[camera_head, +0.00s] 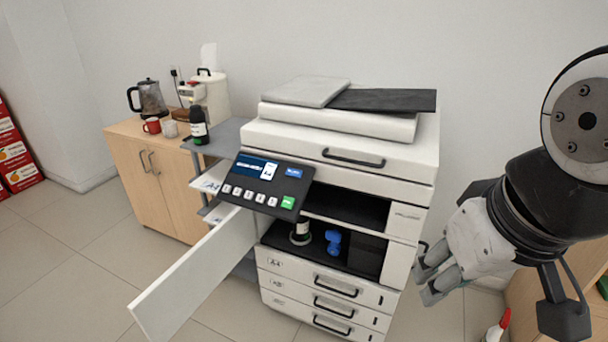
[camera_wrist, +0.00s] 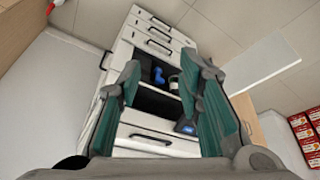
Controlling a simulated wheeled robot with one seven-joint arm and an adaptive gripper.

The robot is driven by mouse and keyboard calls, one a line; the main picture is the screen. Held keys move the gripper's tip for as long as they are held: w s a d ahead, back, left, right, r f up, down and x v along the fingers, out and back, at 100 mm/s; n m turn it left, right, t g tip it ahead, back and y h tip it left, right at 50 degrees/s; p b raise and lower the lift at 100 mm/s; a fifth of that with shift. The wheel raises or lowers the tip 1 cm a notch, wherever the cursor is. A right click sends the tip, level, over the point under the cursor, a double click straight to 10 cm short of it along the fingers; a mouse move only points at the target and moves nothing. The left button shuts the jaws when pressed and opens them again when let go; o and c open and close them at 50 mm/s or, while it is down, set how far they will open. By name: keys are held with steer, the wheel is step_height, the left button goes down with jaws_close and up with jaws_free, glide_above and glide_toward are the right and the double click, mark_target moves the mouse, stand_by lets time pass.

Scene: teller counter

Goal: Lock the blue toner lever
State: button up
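The blue toner lever (camera_head: 333,241) sits inside the open front bay of the white copier (camera_head: 340,148), beside a dark block on its right. It also shows in the wrist view (camera_wrist: 159,76), between my fingers and some way beyond them. The bay's white front door (camera_head: 195,275) is swung open to the left. My gripper (camera_head: 428,278) is right of the copier, apart from the lever. In the wrist view its two fingers (camera_wrist: 165,100) are spread with nothing between them.
The control panel (camera_head: 266,186) juts out above the bay's left side. Paper drawers (camera_head: 320,300) below are shut. A wooden cabinet (camera_head: 160,185) with a coffee pot and cups stands left. Red boxes (camera_head: 15,150) stand far left. A red-tipped bottle (camera_head: 498,327) is bottom right.

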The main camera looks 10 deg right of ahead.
steer(key=w+d+f+n+g+h+b, duration=0.1)
steer(key=w+f+n+b, duration=0.1)
steer(key=w+f+n, duration=0.1)
steer(key=w+d+f+n+g+h+b, duration=0.1)
steer(key=w+f+n+b, duration=0.1)
steer(key=w+f+n, duration=0.1)
steer(key=w+d+f+n+g+h+b, duration=0.1)
steer(key=w+d+f+n+b, duration=0.1)
steer(key=f, duration=0.4)
steer(key=shift+w+f+n+b, duration=0.1)
steer(key=shift+w+n+b, duration=0.35)
steer(key=shift+w, duration=0.95)
jaws_close()
steer(key=w+a+f+n+t+h+b, duration=0.25)
steer(key=w+f+n+h+b, duration=0.85)
steer(key=w+f+n, duration=1.15)
steer(key=w+a+f+n+t+b, duration=0.6)
steer(key=w+a+f+n+t, duration=0.1)
steer(key=n, duration=0.5)
step_height(320, 180, down, 2)
steer(key=shift+w+f+t+y, duration=0.2)
steer(key=shift+w+t+y, duration=0.15)
steer(key=shift+t, duration=0.3)
